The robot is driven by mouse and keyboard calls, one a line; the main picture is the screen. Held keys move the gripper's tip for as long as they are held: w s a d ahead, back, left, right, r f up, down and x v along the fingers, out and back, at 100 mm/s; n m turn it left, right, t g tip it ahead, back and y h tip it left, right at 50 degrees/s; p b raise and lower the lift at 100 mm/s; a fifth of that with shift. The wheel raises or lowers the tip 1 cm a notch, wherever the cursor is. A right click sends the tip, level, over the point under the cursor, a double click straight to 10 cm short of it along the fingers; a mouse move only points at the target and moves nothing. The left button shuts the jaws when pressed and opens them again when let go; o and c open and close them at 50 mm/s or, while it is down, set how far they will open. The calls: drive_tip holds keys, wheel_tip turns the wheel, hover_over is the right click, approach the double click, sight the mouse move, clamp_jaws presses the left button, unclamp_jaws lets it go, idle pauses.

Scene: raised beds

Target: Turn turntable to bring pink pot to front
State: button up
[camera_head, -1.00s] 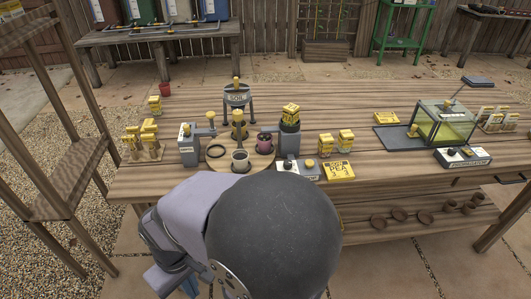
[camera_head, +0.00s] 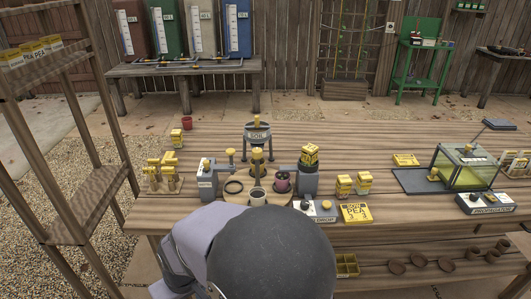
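The round wooden turntable (camera_head: 236,198) sits on the table among grey devices. The pink pot (camera_head: 282,181) stands on its right side, with dark contents. A pale pot (camera_head: 257,196) stands at the front of the turntable, partly covered by my arm. My arm's dark rounded part fills the bottom centre. My gripper is hidden behind it or out of frame.
A soil hopper (camera_head: 257,134) stands behind the turntable. A glass propagator (camera_head: 463,165) stands far right.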

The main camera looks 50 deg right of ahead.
sight(256, 155)
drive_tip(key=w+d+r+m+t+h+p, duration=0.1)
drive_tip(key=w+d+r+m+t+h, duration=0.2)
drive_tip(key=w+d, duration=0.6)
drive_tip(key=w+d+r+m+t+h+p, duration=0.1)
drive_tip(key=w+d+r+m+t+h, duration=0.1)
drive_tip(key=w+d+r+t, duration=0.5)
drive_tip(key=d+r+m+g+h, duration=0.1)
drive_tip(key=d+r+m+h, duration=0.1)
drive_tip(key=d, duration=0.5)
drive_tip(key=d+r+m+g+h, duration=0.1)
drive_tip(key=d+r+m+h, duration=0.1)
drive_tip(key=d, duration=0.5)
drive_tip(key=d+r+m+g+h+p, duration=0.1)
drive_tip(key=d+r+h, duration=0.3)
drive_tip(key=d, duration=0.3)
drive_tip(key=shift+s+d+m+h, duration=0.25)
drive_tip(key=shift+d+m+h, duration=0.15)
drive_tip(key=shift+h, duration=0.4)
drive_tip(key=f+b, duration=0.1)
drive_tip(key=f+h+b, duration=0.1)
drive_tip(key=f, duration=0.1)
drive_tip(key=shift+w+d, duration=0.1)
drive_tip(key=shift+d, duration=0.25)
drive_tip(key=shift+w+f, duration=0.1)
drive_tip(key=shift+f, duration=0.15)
